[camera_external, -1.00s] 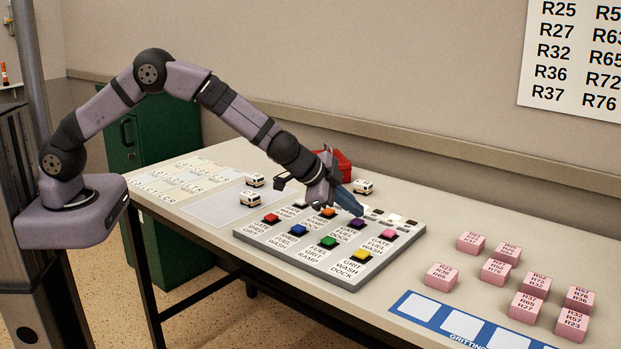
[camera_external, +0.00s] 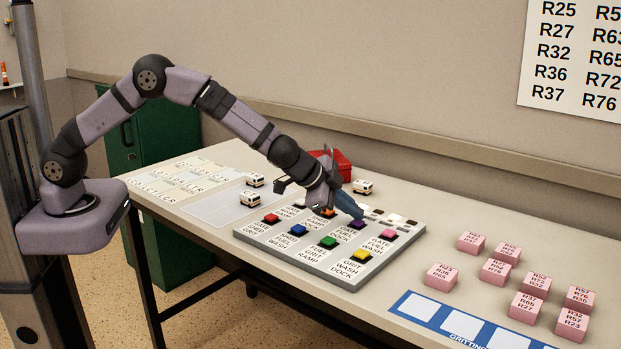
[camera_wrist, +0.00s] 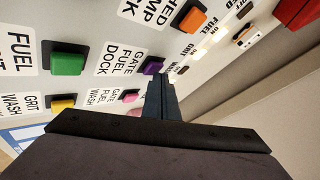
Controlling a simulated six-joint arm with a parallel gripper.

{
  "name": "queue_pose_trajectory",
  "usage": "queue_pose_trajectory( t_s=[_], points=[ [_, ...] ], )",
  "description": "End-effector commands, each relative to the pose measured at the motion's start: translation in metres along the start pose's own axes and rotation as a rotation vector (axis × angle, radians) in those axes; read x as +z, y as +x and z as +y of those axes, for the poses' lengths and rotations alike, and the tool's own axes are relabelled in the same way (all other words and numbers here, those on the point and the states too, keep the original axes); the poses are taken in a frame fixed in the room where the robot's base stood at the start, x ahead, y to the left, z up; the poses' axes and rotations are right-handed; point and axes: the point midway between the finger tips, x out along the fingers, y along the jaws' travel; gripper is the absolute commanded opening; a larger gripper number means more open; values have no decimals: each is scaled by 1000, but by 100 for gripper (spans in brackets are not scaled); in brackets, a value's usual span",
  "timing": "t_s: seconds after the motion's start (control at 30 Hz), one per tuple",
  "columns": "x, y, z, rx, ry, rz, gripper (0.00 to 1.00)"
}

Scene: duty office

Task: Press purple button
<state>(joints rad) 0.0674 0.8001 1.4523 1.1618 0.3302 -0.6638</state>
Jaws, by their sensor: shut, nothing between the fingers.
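The purple button (camera_external: 357,225) sits on the grey button panel (camera_external: 286,262), in the row nearer the wall, between the orange and pink buttons. My gripper (camera_external: 360,215) is shut and empty, pointing down at the panel with its fingertips at or just above the purple button. In the wrist view the purple button (camera_wrist: 152,66) shows partly behind the shut fingertips (camera_wrist: 156,80). I cannot tell whether the tips touch it. The label beside it reads GATE FUEL DOCK.
Other buttons surround it: orange (camera_wrist: 191,19), pink (camera_external: 387,234), green (camera_external: 328,242), yellow (camera_external: 361,255), blue (camera_external: 298,229) and red (camera_external: 270,218). Small white vehicles (camera_external: 362,187) and a red box (camera_external: 342,164) stand behind. Several pink blocks (camera_external: 441,275) lie to the right.

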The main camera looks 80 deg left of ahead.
Motion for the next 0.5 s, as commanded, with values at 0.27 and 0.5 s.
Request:
queue_pose_trajectory(
  t_s=[0.27, 0.5],
  points=[
    [1, 0, 0, 0, 0, -2, 0],
    [-2, -4, -3, 0, 1, -1, 0]
  ],
)
